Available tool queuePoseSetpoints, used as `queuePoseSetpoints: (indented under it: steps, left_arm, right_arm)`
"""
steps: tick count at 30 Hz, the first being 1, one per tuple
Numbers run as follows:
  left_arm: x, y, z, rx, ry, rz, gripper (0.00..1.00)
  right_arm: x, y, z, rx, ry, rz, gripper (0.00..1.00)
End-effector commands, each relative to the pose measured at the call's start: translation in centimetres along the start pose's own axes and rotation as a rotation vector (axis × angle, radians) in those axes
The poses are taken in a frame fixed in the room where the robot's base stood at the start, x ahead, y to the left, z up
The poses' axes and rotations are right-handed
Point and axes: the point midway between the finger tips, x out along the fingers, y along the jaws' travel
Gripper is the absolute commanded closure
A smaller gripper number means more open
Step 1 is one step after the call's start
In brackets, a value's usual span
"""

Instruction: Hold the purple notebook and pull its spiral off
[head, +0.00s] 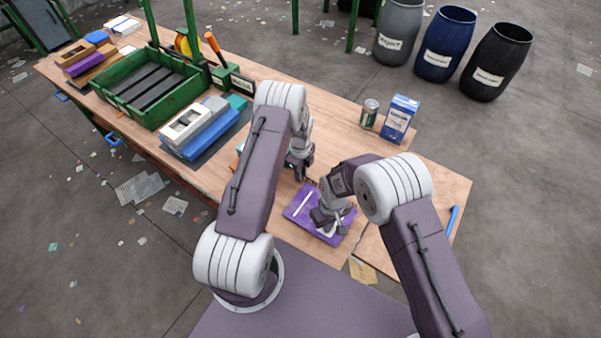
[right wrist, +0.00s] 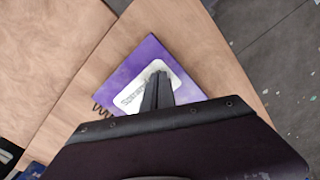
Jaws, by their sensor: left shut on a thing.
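The purple notebook (head: 294,212) lies flat on the wooden table with a white label (right wrist: 130,97) on its cover. Its dark spiral (right wrist: 98,109) shows along one edge in the right wrist view, partly hidden by my right gripper's body. My right gripper (head: 328,217) is over the notebook, fingers together and pointing down at the label; they also show in the right wrist view (right wrist: 157,88). Whether they press on the cover is unclear. My left gripper (head: 301,172) is at the notebook's far edge, shut on the spiral's end; its fingertips are small and dark there.
A can (head: 369,113) and a blue-and-white box (head: 399,119) stand at the back right. A green crate (head: 150,88) and a stack of blue and white items (head: 198,130) are at the left. A blue stick (head: 452,221) lies at the right edge. Labelled bins stand beyond the table.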

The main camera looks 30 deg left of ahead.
Motion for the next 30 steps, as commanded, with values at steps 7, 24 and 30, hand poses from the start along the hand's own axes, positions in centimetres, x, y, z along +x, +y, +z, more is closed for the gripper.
queuePoseSetpoints:
  steps: [7,24,30]
  left_arm:
    - [0.1,0.0,0.0,0.0,0.0,0.0,1.0]
    - [0.5,0.3,-0.1,0.001,0.003,0.008,1.0]
    - [0.7,0.3,-0.1,0.002,0.004,0.011,1.0]
  right_arm:
    - [0.9,-0.1,0.2,0.0,-0.004,-0.001,1.0]
    - [2.5,-0.2,0.4,0.001,-0.005,-0.002,1.0]
    - [3.1,-0.2,0.4,0.002,-0.006,-0.003,1.0]
